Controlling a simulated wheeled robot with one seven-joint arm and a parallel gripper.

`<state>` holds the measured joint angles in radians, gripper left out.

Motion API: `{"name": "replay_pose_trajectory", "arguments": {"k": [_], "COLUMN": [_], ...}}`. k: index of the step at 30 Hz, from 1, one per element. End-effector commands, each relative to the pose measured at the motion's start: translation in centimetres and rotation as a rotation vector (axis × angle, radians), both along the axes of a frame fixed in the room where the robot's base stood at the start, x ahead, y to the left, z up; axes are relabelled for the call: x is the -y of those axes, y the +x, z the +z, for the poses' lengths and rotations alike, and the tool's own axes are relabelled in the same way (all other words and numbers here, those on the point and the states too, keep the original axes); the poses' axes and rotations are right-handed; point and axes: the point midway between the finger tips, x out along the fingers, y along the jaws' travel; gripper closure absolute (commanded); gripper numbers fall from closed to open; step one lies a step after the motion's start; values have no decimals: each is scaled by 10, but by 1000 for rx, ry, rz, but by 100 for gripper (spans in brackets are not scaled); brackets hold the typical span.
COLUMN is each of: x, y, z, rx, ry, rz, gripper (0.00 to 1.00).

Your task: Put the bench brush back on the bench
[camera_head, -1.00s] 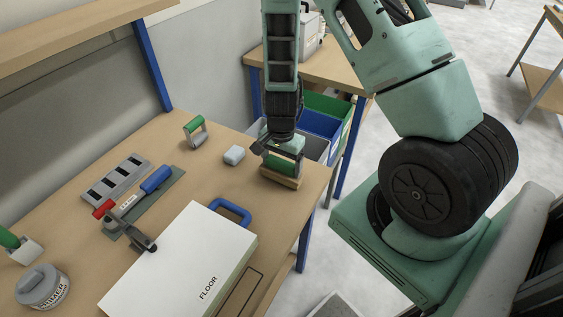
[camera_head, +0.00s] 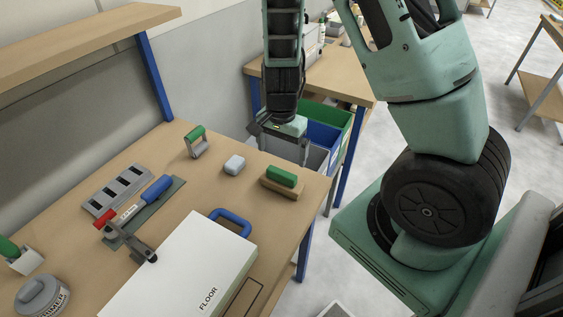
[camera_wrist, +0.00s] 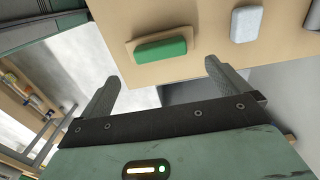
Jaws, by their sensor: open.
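The bench brush, a green grip on a wooden block (camera_head: 281,181), lies on the bench (camera_head: 190,195) near its right end. In the wrist view the brush (camera_wrist: 160,50) lies just beyond the fingertips, with clear space between. My gripper (camera_head: 283,150) is open and empty, apart from the brush and raised past the bench's far right edge. Its two spread fingers (camera_wrist: 162,73) show in the wrist view with nothing between them. The underside of the brush is hidden.
A pale block (camera_head: 234,165) and a green-handled tool (camera_head: 195,142) lie left of the brush. A white case marked FLOOR (camera_head: 180,275) with a blue handle (camera_head: 231,222) is in front. Green and blue bins (camera_head: 325,118) stand past the bench edge.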

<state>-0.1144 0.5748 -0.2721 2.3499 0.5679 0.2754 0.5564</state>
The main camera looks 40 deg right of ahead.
Motion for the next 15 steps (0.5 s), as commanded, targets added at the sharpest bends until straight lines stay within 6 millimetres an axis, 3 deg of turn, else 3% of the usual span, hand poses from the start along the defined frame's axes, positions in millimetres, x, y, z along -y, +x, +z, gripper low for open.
{"name": "replay_pose_trajectory", "arguments": {"k": [3, 8, 11, 15], "x": [0, -5, -36, -121], "y": [1, 0, -4, -32], "z": [19, 32, 46, 86], "rx": [4, 2, 8, 30], "ry": [-1, 6, 46, 133], "rz": [2, 19, 156, 611], "gripper": [0, 0, 0, 0]}}
